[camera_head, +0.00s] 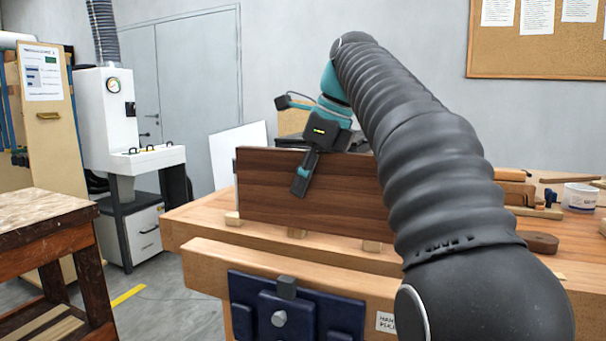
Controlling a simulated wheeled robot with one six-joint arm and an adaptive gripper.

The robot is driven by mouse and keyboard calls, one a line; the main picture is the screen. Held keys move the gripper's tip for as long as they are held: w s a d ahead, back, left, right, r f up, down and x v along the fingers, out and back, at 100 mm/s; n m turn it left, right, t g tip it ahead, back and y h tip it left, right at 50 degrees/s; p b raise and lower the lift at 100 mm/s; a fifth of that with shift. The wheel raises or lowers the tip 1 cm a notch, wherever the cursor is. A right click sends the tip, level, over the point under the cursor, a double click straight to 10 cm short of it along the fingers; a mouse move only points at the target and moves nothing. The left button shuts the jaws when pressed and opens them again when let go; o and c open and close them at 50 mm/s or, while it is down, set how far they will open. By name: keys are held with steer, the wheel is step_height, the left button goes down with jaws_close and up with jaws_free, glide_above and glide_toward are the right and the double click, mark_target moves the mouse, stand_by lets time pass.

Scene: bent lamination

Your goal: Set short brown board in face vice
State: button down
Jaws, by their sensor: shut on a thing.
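The brown board (262,192) stands on its long edge over the wooden bench top, its broad dark face toward me. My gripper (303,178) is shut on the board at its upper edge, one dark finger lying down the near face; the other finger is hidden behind. The face vice (300,273) is at the bench front, with a pale wooden jaw and a dark blue metal plate below. The board is above and behind this jaw. My arm hides the board's right end.
Small pale blocks (297,233) lie under the board's lower edge; I cannot tell if it touches them. Wooden tools and a white tub (580,196) are on the right of the bench (190,222). A worn table (40,215) stands left, with open floor between.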

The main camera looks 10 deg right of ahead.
mark_target(303, 228)
steer(key=shift+f+b, duration=0.4)
steer(key=shift+f, duration=1.65)
steer(key=shift+a+p, duration=0.15)
steer(key=shift+p, duration=0.25)
steer(key=shift+f+b, duration=0.55)
steer(key=shift+f, duration=1.85)
stand_by(3.2)
